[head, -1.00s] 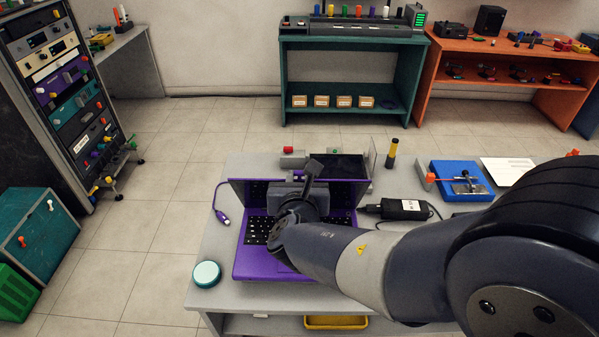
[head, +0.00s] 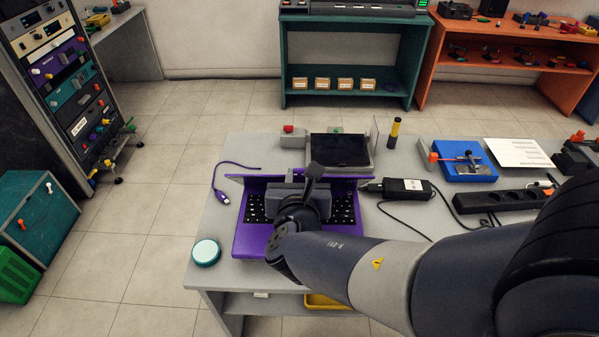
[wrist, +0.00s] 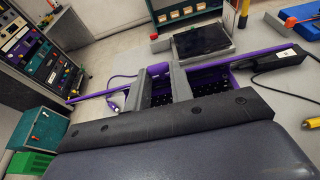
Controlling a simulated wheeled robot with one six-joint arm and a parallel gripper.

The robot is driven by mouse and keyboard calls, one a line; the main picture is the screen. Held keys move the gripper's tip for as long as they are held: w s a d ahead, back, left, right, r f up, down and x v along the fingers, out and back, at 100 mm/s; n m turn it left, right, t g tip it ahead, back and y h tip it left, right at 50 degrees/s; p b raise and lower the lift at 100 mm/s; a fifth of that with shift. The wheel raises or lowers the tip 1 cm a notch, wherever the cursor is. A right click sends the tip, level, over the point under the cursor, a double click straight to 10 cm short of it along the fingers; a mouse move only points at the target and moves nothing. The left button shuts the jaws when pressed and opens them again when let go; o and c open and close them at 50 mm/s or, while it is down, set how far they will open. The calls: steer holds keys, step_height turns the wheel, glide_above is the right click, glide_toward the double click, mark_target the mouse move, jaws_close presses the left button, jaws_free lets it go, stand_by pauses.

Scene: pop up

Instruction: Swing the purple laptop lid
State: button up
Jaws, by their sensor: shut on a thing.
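The purple laptop (head: 253,238) lies on the grey workbench with its keyboard facing up. Its lid (head: 352,177) is raised and shows in the head view as a thin purple strip, nearly edge-on. My gripper (head: 287,190) is at the lid's top edge, near its middle, and hides part of the lid and keyboard. In the wrist view the lid edge (wrist: 95,96) runs slantwise behind and between the two grey fingers of my gripper (wrist: 158,74). The gripper is shut on the lid. The exact lid angle is hard to tell.
A black power adapter (head: 405,188) with its cable lies right of the laptop. A dark tablet-like screen (head: 340,149) and a red button box (head: 290,138) stand behind it. A teal round tin (head: 206,252) sits at front left. A purple cable (head: 223,194) lies left.

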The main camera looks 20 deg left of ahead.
steer(key=shift+s+d+f+b, duration=0.25)
steer(key=shift+s+f+b, duration=0.3)
steer(key=shift+s+f, duration=0.35)
steer(key=shift+s+d+f+b, duration=0.2)
steer(key=shift+s+f+b, duration=0.4)
steer(key=shift+s, duration=0.4)
steer(key=shift+f, duration=0.1)
steer(key=s+f+b, duration=0.3)
steer(key=f+b, duration=0.1)
steer(key=f, duration=0.1)
steer(key=shift+s+d+f+b, duration=0.25)
steer(key=shift+s+d+b, duration=0.05)
steer(key=shift+s+d, duration=0.15)
step_height(320, 180, down, 6)
steer(key=s+b, duration=0.2)
steer(key=b, duration=0.3)
steer(key=shift+d+f+b, duration=0.2)
steer(key=shift+d+b, duration=0.05)
steer(key=shift+b, duration=0.1)
steer(key=f+b, duration=0.3)
steer(key=shift+s+f, duration=0.1)
steer(key=shift+s, duration=0.1)
steer(key=o, duration=0.9)
steer(key=shift+r, duration=0.2)
